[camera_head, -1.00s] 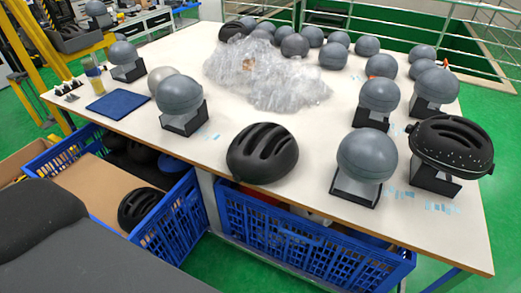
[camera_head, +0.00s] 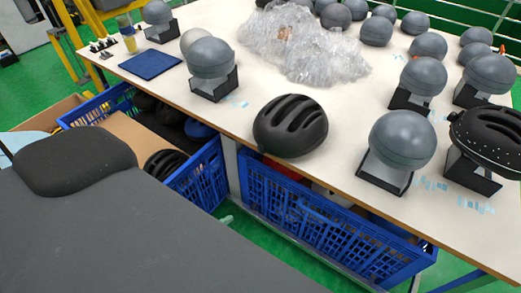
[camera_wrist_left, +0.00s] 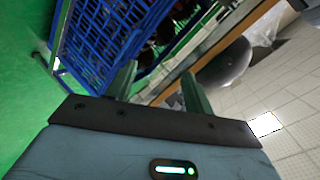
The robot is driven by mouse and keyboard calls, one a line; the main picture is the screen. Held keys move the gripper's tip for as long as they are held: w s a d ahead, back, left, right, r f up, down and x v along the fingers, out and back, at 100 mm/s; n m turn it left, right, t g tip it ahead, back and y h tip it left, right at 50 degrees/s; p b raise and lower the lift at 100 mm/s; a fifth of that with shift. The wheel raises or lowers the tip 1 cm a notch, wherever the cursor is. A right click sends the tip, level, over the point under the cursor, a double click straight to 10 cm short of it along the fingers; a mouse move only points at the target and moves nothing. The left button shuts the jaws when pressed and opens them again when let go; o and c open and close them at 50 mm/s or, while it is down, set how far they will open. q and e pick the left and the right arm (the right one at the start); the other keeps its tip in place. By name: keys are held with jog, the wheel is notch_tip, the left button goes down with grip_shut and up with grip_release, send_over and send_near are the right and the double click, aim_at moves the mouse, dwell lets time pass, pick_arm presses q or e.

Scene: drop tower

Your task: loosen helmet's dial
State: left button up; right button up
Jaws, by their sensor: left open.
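A black vented helmet (camera_head: 290,126) sits on the front edge of the white table. A second black helmet (camera_head: 488,135) sits on a grey headform at the right edge, partly cut off. No dial can be made out on either. My left gripper (camera_wrist_left: 158,87) shows in the left wrist view, with its two fingers apart and nothing between them. Beyond the fingers are a blue crate, the table edge and a dark rounded object (camera_wrist_left: 228,62) that I cannot identify surely. My right gripper is not in view.
The table (camera_head: 235,118) holds several grey headforms, clear plastic wrap (camera_head: 300,45) and a blue mat (camera_head: 150,64). A blue crate (camera_head: 330,225) stands below its front edge. Another crate (camera_head: 200,180), with helmets and cardboard, stands left of it.

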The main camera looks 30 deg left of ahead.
pick_arm(q)
jog(key=w+a+r+m+t+b, duration=0.1)
jog(key=w+a+r+m+t, duration=0.3)
jog(key=w+m, duration=0.6)
jog(key=m+h+b, duration=0.1)
jog(key=m+h, duration=0.1)
jog(key=m, duration=0.9)
send_near(260, 150)
jog(key=w, duration=0.1)
jog(key=shift+t, duration=0.3)
jog(key=w, duration=0.2)
jog(key=w+d, duration=0.1)
jog(key=w, duration=0.3)
jog(key=shift+w+d+f+p, duration=0.15)
jog(key=shift+w+f+p, duration=0.1)
jog(key=shift+w+p, duration=0.1)
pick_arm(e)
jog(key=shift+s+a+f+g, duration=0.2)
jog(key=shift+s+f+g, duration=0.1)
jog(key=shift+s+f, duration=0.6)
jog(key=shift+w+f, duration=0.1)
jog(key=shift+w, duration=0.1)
pick_arm(q)
jog(key=shift+c, duration=0.5)
jog(key=c, duration=0.9)
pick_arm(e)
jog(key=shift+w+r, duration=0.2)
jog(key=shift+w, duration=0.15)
